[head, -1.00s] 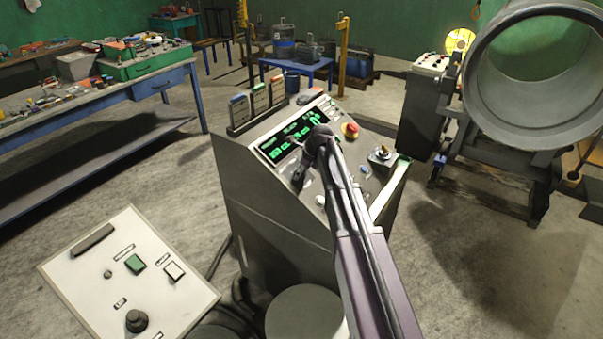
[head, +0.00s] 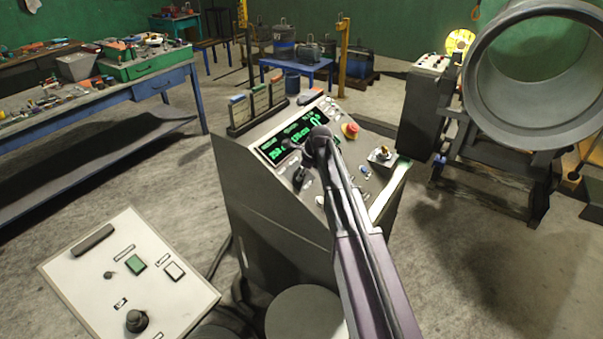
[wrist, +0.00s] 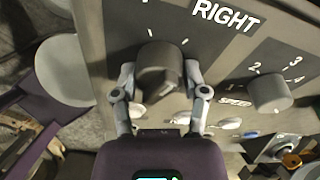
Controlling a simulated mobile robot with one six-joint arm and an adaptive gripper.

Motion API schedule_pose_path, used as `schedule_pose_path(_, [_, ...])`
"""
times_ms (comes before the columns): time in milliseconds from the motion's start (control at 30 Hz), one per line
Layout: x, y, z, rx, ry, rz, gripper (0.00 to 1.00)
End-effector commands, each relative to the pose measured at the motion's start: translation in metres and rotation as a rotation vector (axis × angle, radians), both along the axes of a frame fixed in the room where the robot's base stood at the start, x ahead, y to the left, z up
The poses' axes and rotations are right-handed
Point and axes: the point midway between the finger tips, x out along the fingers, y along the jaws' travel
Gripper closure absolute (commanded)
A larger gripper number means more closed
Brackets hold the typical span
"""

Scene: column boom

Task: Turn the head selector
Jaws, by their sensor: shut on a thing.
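In the wrist view, a dark grey round selector knob (wrist: 158,72) sits on the console face, with tick marks around it and the word RIGHT to its upper right. My gripper (wrist: 160,88) has one finger on each side of the knob and is shut on it. In the head view my arm reaches over the console (head: 265,225), and it hides the knob and most of my gripper. Which way the knob points is hard to tell.
A second knob (wrist: 270,92), marked SPEED with numbers, stands close to the right of my gripper. The console also bears a green-lit display (head: 290,140) and a red button (head: 350,130). A large grey pipe (head: 535,75) stands at right, a white panel (head: 130,270) at lower left.

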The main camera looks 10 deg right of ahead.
Motion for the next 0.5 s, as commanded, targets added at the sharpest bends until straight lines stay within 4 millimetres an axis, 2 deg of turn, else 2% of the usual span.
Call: schedule_pose_path(500, [-0.0017,0.0005,-0.0008,-0.177,-0.173,0.408,0.9])
